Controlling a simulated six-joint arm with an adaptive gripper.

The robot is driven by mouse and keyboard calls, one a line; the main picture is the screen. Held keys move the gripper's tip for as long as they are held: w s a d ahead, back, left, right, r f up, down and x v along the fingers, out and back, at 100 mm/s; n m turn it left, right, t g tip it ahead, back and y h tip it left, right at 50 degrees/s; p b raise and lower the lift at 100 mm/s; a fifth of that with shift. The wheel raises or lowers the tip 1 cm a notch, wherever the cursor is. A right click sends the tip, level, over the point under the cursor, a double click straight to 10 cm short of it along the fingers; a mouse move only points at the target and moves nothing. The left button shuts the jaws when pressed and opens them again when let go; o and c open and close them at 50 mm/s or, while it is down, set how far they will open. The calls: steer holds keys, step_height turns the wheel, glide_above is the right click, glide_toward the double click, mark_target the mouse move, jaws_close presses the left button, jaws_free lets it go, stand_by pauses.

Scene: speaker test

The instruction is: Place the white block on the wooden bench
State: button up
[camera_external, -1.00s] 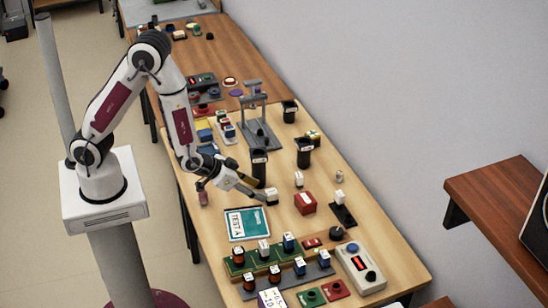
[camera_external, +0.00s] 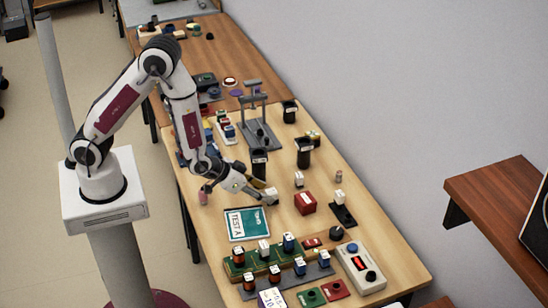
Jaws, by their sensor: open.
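A small white block (camera_external: 271,195) shows at the tips of my gripper (camera_external: 262,194), near the middle of the light wooden bench (camera_external: 287,228). My gripper is open, tilted, and reaches in from the left. Its fingertips are at or beside the block; I cannot tell whether they touch it. I also cannot tell whether the block rests on the bench. Another white block (camera_external: 299,178) stands further right, and one more white block (camera_external: 339,196) is by a black plate (camera_external: 343,216).
A red box (camera_external: 305,203) stands right of the gripper, and black cups (camera_external: 259,163) stand behind it. A teal booklet (camera_external: 246,224) lies in front. Coil holders and a meter box (camera_external: 360,268) fill the near end. A darker wooden shelf (camera_external: 490,195) is at the right.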

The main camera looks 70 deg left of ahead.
mark_target(269, 192)
steer(key=x, duration=0.2)
steer(key=shift+w+a+f, duration=0.1)
steer(key=shift+w+a, duration=0.15)
steer(key=shift+w, duration=0.05)
steer(key=shift+x, duration=0.85)
steer(key=shift+c, duration=0.4)
steer(key=c, duration=1.2)
steer(key=shift+r, duration=5)
steer(key=shift+r, duration=0.25)
